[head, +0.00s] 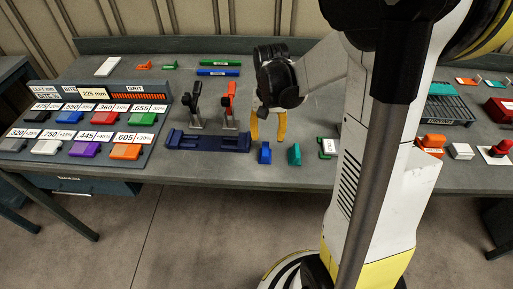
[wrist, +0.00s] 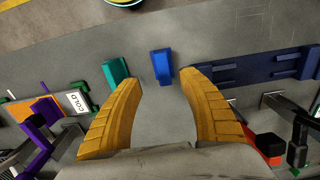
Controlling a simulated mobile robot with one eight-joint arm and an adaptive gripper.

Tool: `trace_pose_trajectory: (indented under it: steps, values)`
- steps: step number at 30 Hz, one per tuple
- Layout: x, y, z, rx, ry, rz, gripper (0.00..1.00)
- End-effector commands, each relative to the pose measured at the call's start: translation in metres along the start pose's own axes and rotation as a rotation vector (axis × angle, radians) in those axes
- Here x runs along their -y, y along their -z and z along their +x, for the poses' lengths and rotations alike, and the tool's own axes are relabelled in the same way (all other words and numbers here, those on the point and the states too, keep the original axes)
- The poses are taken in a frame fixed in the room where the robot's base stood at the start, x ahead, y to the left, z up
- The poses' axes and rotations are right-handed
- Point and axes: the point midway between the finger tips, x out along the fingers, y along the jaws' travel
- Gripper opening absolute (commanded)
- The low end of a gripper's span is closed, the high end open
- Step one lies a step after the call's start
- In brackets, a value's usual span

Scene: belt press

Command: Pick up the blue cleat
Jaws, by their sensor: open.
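The blue cleat (head: 265,153) is a small blue block standing near the front edge of the grey bench. In the wrist view the blue cleat (wrist: 162,66) lies just beyond the fingertips, about midway between them. My gripper (head: 268,139) has yellow fingers pointing down, and it hangs over the bench close behind the cleat. In the wrist view my gripper (wrist: 158,82) is open and empty, with a wide gap between its fingers. A teal cleat (head: 294,154) stands right of the blue one; it also shows in the wrist view (wrist: 117,72).
A dark blue fixture (head: 208,142) with two toggle clamps, one black-handled and one red-handled, lies left of the cleat. A labelled rack (head: 78,123) of coloured blocks stands further left. A green-and-white piece (head: 326,148) is right of the teal cleat. Bare bench lies around the blue cleat.

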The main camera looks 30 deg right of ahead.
Motion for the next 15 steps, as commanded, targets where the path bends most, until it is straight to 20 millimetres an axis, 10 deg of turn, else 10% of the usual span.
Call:
trace_pose_trajectory:
  steps: [15]
  values:
    - [0.004, 0.002, 0.063, -0.002, 0.001, -0.003, 0.48]
